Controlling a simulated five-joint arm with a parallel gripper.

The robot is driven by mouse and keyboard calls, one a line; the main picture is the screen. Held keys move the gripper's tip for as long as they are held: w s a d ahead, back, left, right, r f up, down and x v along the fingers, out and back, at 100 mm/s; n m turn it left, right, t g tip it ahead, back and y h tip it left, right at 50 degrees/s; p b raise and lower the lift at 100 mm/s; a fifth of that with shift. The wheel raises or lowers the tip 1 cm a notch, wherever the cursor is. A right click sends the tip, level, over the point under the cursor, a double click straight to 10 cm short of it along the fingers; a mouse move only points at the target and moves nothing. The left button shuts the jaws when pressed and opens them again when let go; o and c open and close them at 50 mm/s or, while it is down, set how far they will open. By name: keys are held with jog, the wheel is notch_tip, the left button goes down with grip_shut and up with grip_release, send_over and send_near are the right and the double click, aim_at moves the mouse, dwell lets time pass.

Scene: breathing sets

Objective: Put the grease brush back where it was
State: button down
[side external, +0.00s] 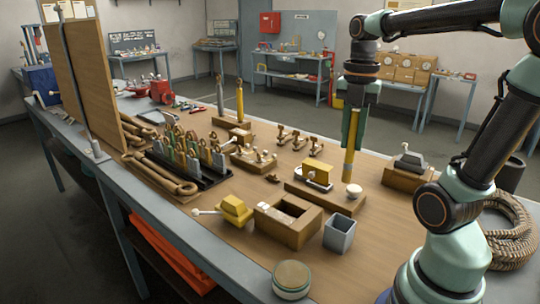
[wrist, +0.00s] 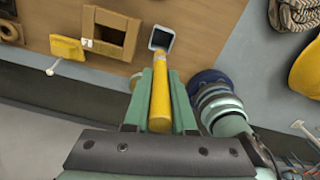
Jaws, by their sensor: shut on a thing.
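My gripper (side external: 353,135) is shut on a tall yellow rod (side external: 348,155), which appears to be the grease brush, and holds it upright. Its lower end is close to a long wooden block (side external: 320,202) with a white knob; I cannot tell whether they touch. In the wrist view the yellow rod (wrist: 160,103) lies between my two green fingers (wrist: 160,92), its far end near the open grey square cup (wrist: 160,39). That cup (side external: 340,236) stands on the table in the side view. A similar yellow stick (side external: 240,103) stands upright beside a grey one in a wooden block.
A wooden box with a square opening (side external: 287,222) and a yellow block (side external: 235,210) stand left of the grey cup. A rack of several tools (side external: 185,158) is farther left. A grey-topped block (side external: 409,168) and coiled rope (side external: 510,235) are right. A round tin (side external: 292,279) is at the front edge.

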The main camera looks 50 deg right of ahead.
notch_tip(320, 180, down, 19)
dwell(0.5)
jog(key=shift+f, duration=0.1)
jog(key=c, duration=0.7)
grip_release()
jog(key=shift+c, duration=0.2)
